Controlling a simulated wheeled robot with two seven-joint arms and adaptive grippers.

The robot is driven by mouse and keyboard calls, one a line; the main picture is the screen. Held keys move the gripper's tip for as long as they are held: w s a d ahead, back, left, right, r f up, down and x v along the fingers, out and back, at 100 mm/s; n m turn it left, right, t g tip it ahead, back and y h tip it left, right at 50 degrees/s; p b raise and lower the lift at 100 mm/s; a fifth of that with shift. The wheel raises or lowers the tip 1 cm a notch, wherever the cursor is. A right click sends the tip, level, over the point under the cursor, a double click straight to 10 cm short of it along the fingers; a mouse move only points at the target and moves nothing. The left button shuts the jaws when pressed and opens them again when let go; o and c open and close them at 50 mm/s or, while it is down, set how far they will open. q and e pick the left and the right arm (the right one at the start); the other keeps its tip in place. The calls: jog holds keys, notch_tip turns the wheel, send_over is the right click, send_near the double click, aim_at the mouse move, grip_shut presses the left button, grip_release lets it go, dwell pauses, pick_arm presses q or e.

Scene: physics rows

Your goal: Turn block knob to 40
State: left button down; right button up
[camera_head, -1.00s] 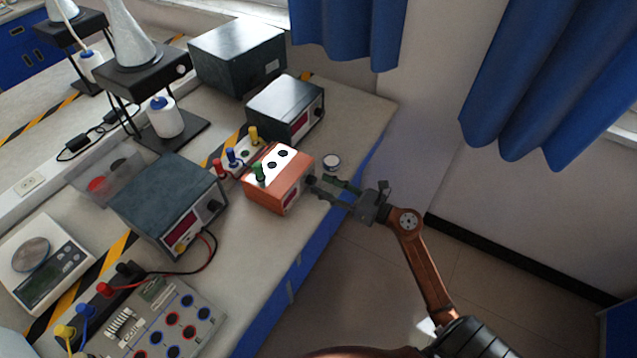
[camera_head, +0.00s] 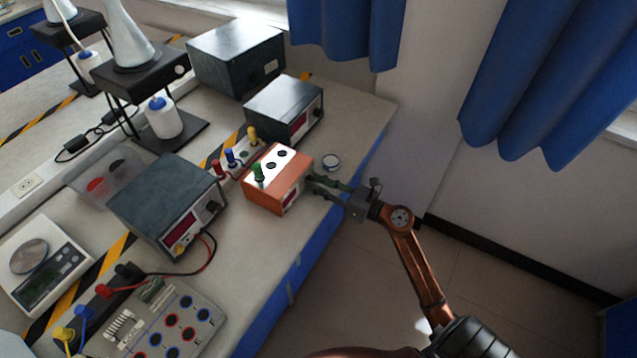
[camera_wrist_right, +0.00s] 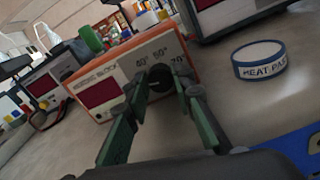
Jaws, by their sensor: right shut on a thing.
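The orange block (camera_head: 264,189) stands on the bench near its right edge, with a white top with dark holes and a green plug in it. In the right wrist view the orange block (camera_wrist_right: 181,47) shows a dark red display and the marks 40, 50 and 70 around its black knob (camera_wrist_right: 160,77). My right gripper (camera_head: 316,183) reaches the block's front from the right. In the right wrist view my right gripper (camera_wrist_right: 162,84) has its fingers on both sides of the knob, shut on it. The knob's pointer cannot be made out. My left gripper is not in view.
A small round tin (camera_head: 331,162) labelled heat paste sits beside the gripper, close to the fingers. Grey power supplies (camera_head: 284,107) stand behind and to the left (camera_head: 168,198). The bench's edge runs just under the gripper.

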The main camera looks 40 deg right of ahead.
grip_shut()
jog(key=shift+r, duration=0.1)
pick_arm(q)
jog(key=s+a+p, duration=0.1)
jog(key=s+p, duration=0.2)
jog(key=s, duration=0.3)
pick_arm(e)
jog(key=m, duration=0.2)
jog(key=shift+r+m, duration=0.1)
jog(key=shift+m, duration=0.2)
jog(key=m+p, duration=0.4)
jog(key=shift+d+m, duration=0.1)
jog(key=shift+m, duration=0.2)
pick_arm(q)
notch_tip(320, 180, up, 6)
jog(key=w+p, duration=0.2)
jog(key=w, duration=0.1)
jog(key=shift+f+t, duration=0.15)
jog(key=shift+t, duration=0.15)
pick_arm(e)
jog(key=shift+f+m, duration=0.2)
jog(key=shift+m, duration=1.1)
